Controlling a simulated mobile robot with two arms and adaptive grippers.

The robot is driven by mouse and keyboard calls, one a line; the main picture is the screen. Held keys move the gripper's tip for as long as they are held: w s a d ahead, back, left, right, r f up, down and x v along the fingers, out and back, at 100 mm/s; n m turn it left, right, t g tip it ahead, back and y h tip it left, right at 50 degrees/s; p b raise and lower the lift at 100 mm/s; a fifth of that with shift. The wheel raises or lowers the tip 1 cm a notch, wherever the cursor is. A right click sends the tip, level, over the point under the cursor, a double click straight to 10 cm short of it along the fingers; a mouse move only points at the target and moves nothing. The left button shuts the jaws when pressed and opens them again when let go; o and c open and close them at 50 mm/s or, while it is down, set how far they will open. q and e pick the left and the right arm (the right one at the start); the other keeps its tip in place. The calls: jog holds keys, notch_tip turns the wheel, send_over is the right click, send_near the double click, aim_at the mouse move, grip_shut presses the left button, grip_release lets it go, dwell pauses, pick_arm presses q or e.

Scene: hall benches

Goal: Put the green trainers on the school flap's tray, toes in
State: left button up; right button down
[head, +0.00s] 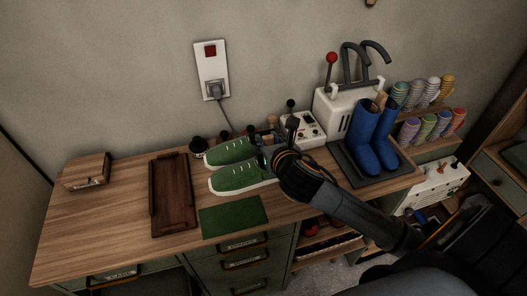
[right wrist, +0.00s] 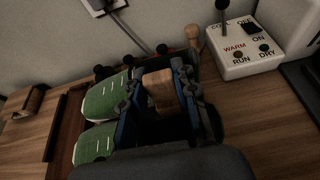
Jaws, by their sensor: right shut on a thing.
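The pair of green trainers (head: 240,176) with white soles is side by side over the desk, toes pointing left. The trainers also show in the right wrist view (right wrist: 105,103). My right gripper (head: 277,163) is shut on them at the heel end, and its fingers hide the heels. In the right wrist view the gripper (right wrist: 162,100) has a light wooden piece showing between its fingers; I cannot tell what that is. A dark brown wooden tray (head: 184,222) lies empty just left of the toes. I cannot tell whether the soles touch the desk. My left gripper is not in view.
A green mat (head: 234,217) lies in front of the trainers. A wooden box (head: 87,171) sits at far left. Blue boots (head: 374,140) stand on a dark tray at right, beside a white dryer box (head: 336,110). A white control box (head: 303,130) stands behind my gripper.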

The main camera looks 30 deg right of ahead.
jog(key=w+f, duration=0.2)
jog(key=f, duration=0.1)
jog(key=shift+w+d+f, duration=0.3)
jog(key=shift+w+d, duration=0.05)
jog(key=shift+w, duration=0.05)
jog(key=shift+w+f, duration=0.2)
notch_tip(320, 180, down, 3)
jog(key=shift+w+d+f+p, duration=0.1)
jog(key=shift+w+p, duration=0.05)
jog(key=shift+p, duration=0.15)
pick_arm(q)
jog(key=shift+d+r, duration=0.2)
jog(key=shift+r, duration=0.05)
pick_arm(e)
jog(key=shift+f, duration=0.2)
jog(key=shift+f, duration=0.15)
jog(key=c, duration=1)
grip_release()
jog(key=shift+c, duration=0.2)
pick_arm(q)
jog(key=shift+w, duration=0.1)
